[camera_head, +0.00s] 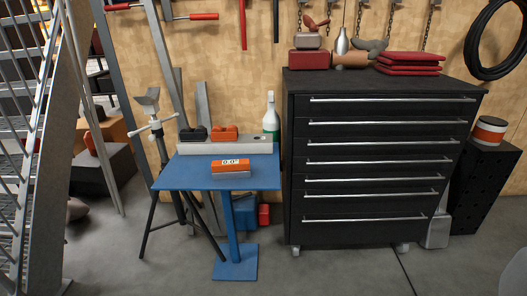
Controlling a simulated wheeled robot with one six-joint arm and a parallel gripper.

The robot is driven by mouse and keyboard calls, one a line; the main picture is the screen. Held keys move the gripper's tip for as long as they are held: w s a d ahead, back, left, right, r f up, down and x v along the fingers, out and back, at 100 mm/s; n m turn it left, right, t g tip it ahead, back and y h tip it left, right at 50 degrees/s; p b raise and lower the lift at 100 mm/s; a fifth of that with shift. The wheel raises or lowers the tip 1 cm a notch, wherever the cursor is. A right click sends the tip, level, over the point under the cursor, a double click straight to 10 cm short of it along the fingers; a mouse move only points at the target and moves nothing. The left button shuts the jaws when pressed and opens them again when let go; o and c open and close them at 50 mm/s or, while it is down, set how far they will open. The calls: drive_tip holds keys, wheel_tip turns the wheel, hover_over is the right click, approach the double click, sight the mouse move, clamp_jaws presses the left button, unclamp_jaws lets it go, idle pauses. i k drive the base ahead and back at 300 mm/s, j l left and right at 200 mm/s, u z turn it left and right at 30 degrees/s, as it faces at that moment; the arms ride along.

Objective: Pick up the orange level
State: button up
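The orange level (231,168) is a small orange block with a pale display reading on its upper face. It lies on the blue stand's flat top (190,176), right of the middle and close to the front edge. Nothing covers it.
Behind the level are a grey ledge (200,147), black and orange objects (224,133) and a white-and-green bottle (270,118). A black drawer cabinet (375,170) stands close on the right. A metal stair frame (45,150) is at left. Grey floor in front is clear.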

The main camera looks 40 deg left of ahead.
sight(236, 169)
drive_tip(key=i+l+u, duration=0.1)
drive_tip(key=i+u, duration=0.3)
drive_tip(key=i+l+u, duration=0.25)
drive_tip(key=i+u, duration=0.15)
drive_tip(key=i+l+u, duration=0.65)
drive_tip(key=l+u, duration=0.15)
drive_tip(key=i+l+u, duration=0.25)
drive_tip(key=l+u, duration=0.2)
drive_tip(key=i+l+u, duration=0.1)
drive_tip(key=l+u, duration=0.3)
drive_tip(key=l, duration=0.3)
drive_tip(key=l+u, duration=0.4)
drive_tip(key=l, duration=0.2)
drive_tip(key=l+u, duration=0.4)
drive_tip(key=l, duration=0.25)
